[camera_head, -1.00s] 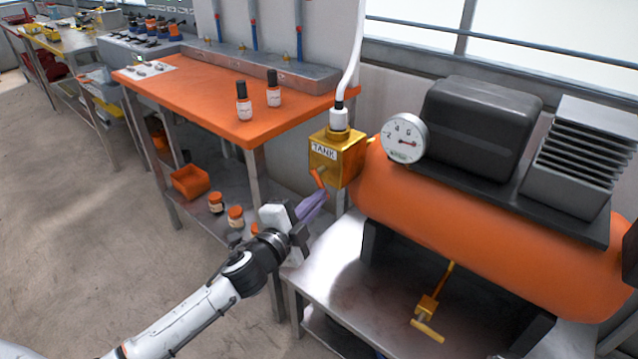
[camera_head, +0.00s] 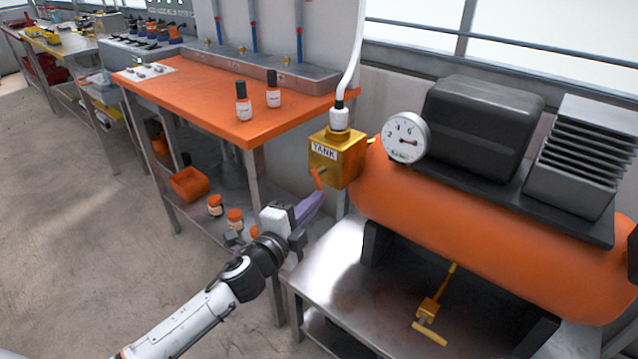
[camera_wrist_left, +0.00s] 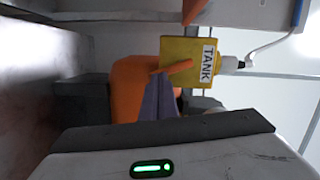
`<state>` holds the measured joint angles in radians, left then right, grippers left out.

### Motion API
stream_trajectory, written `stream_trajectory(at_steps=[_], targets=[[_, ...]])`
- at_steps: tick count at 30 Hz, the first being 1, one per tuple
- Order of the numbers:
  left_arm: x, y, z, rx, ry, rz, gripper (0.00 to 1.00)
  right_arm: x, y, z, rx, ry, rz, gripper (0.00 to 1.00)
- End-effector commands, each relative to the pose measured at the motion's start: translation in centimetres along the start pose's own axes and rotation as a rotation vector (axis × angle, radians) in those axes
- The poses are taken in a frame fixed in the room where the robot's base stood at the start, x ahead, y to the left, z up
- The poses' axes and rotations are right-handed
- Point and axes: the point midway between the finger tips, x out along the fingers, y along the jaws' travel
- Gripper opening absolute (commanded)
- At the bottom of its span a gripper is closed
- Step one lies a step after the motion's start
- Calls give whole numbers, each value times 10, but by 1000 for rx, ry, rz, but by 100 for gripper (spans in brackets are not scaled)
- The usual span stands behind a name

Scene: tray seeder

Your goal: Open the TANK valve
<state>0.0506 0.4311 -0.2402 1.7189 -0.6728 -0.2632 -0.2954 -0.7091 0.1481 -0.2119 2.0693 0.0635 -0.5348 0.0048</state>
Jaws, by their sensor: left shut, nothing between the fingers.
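The TANK valve is a brass block (camera_head: 345,170) with a white TANK label, on the left end of the orange air tank (camera_head: 450,225). A white hose enters its top. Its orange handle (camera_head: 318,178) sticks out at the block's lower left front. My left gripper (camera_head: 318,198) is shut and empty, its purple fingers just below the handle; I cannot tell whether they touch it. In the left wrist view the valve block (camera_wrist_left: 181,50) and handle (camera_wrist_left: 172,67) appear sideways beyond the fingers (camera_wrist_left: 158,98). My right gripper is not in view.
A pressure gauge (camera_head: 406,138) sits on the tank beside the valve. An orange workbench (camera_head: 200,95) with two small bottles stands at the left.

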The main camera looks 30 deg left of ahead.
Motion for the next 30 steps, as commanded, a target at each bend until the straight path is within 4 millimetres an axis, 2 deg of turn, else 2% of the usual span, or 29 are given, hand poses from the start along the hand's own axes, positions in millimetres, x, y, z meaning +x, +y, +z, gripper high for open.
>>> stream_trajectory(at_steps=[30], targets=[[0, 0, 2, 99, 1, -21, 0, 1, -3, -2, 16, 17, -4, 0]])
